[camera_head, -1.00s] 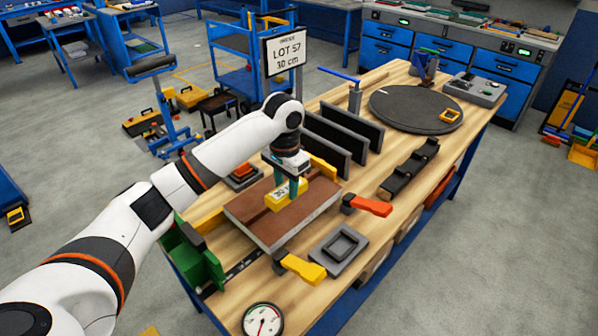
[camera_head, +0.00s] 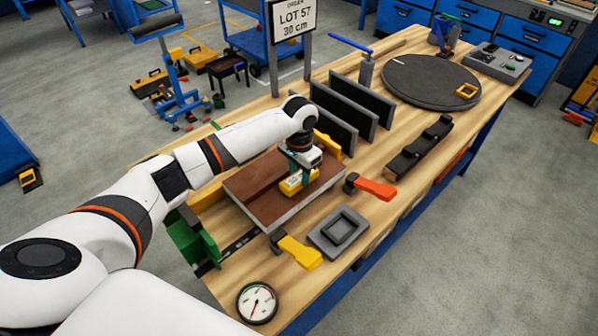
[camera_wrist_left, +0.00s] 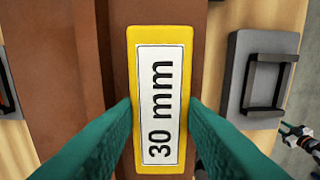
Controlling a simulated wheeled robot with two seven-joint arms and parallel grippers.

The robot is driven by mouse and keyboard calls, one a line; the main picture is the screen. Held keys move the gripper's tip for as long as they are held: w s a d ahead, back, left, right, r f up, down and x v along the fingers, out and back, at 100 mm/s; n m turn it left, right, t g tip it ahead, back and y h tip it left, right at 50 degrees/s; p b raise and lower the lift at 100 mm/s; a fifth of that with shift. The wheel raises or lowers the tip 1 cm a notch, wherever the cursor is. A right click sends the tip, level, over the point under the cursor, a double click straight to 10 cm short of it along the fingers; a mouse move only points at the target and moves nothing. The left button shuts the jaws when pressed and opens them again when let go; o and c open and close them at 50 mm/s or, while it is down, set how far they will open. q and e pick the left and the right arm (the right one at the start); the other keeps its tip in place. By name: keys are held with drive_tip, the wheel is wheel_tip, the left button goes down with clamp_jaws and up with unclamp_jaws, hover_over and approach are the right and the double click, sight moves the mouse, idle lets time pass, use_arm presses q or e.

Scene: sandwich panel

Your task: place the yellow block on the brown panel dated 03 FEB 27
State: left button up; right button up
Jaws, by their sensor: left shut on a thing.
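The yellow block (camera_head: 291,187) has a white label reading "30 mm" in the left wrist view (camera_wrist_left: 160,100). My left gripper (camera_head: 299,179) is shut on it, with a teal finger on each side in the wrist view (camera_wrist_left: 160,108). The block is over the brown panel (camera_head: 262,203), near its right part. I cannot tell whether it touches the panel. The panel lies flat on the bench, with a grey edge; it fills the middle of the wrist view (camera_wrist_left: 60,60). No date is readable on it. A small teal-tipped part, possibly my right gripper (camera_wrist_left: 294,136), shows at the wrist view's right edge.
A sign (camera_head: 293,18) reads "LOT 57 30 cm". Black upright plates (camera_head: 352,105) stand behind the panel. An orange-handled clamp (camera_head: 372,188), a yellow-handled clamp (camera_head: 298,250), a grey tray (camera_head: 318,239) and a gauge (camera_head: 257,303) surround its front and right sides. A round turntable (camera_head: 425,85) is farther back.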

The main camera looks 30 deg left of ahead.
sight(299, 177)
use_arm(q)
drive_tip(key=shift+f, duration=0.35)
drive_tip(key=shift+f, duration=0.15)
drive_tip(key=o, duration=1)
drive_tip(key=shift+o, duration=0.2)
wheel_tip(299, 177, up, 12)
drive_tip(key=b, duration=0.1)
drive_tip(key=shift+b, duration=0.4)
